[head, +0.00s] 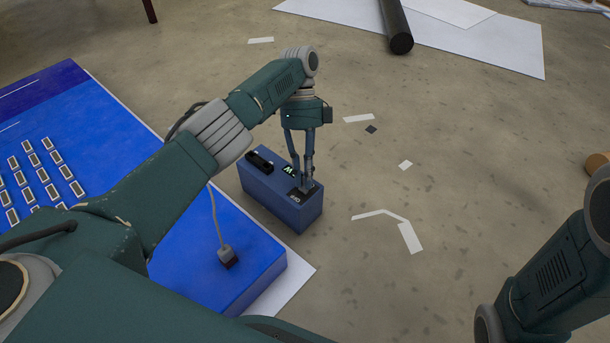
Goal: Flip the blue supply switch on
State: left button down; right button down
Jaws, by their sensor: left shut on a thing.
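The blue supply (275,200) is a small box on the floor in the middle of the head view. Its top carries a black part at the left, a small green-lit display (289,170) and a black switch plate (298,195) with pale marks at the right end. My left gripper (305,187) points down onto that plate, its fingers close together and shut on the switch. The switch lever is hidden by the fingertips, so I cannot tell its position. My right gripper is out of view; only part of my right arm shows at the lower right.
A large blue panel (110,120) with rows of small pale-framed pieces lies left of the supply. A grey cable ends in a small plug (228,257) on its near part. Paper scraps lie on the floor to the right. A black tube (397,35) lies on white sheets behind.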

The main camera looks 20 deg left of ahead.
pick_arm(q)
jog(key=c, duration=2)
grip_release()
notch_tip(320, 180, up, 10)
jog(key=shift+f, duration=0.1)
